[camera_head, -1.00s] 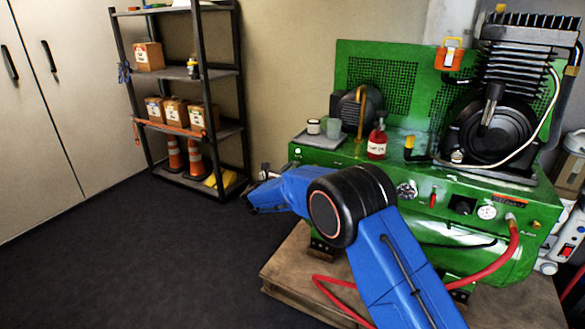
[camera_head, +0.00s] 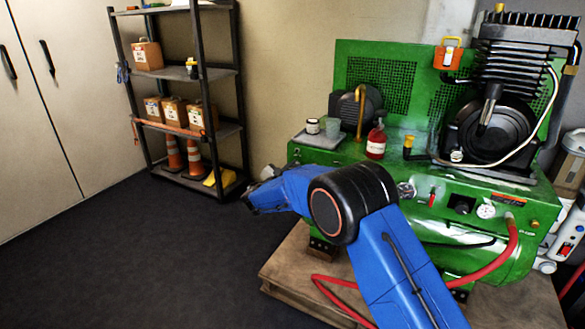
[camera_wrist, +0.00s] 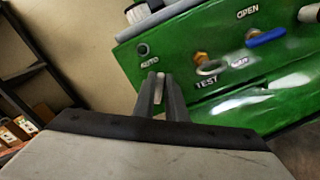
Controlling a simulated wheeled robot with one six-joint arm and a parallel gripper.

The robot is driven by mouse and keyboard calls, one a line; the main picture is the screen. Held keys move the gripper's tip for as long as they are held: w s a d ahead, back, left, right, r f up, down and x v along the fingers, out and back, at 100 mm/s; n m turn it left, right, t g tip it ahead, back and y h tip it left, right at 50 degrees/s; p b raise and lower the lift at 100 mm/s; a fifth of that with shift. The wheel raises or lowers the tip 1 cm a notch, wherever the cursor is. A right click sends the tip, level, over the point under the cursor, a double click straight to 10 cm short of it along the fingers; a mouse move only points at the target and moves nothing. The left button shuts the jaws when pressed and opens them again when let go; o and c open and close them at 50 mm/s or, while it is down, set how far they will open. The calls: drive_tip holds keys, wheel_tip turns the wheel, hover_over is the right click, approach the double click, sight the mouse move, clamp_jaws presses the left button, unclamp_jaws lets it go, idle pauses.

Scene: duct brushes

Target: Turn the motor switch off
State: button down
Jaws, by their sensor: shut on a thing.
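My gripper (camera_wrist: 161,80) is in front of the left end of the green machine's panel in the wrist view. Its two dark fingers are closed on a small pale lever (camera_wrist: 159,90), which looks like the motor switch. The lever stands just below the word AUTO, and most of it is hidden between the fingers. In the head view my gripper (camera_head: 268,172) is at the machine's left end, and the lever cannot be made out there.
To the right on the panel are a brass ring marked TEST (camera_wrist: 208,68) and a blue valve handle (camera_wrist: 266,38) below the word OPEN. A red bottle (camera_head: 376,143) stands on the machine. A shelf (camera_head: 215,130) stands at the left, with clear floor before it.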

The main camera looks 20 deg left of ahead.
drive_tip(key=m, duration=0.3)
drive_tip(key=f+m, duration=0.1)
drive_tip(key=m, duration=0.7)
drive_tip(key=shift+s+d+f, duration=0.1)
drive_tip(key=shift+d+f, duration=0.05)
drive_tip(key=shift+d, duration=0.2)
idle(0.4)
drive_tip(key=c, duration=1.8)
unclamp_jaws()
drive_tip(key=s, duration=0.5)
drive_tip(key=s+a, duration=0.1)
drive_tip(key=s, duration=1.1)
drive_tip(key=shift+s+a, duration=0.15)
drive_tip(key=shift+a, duration=0.05)
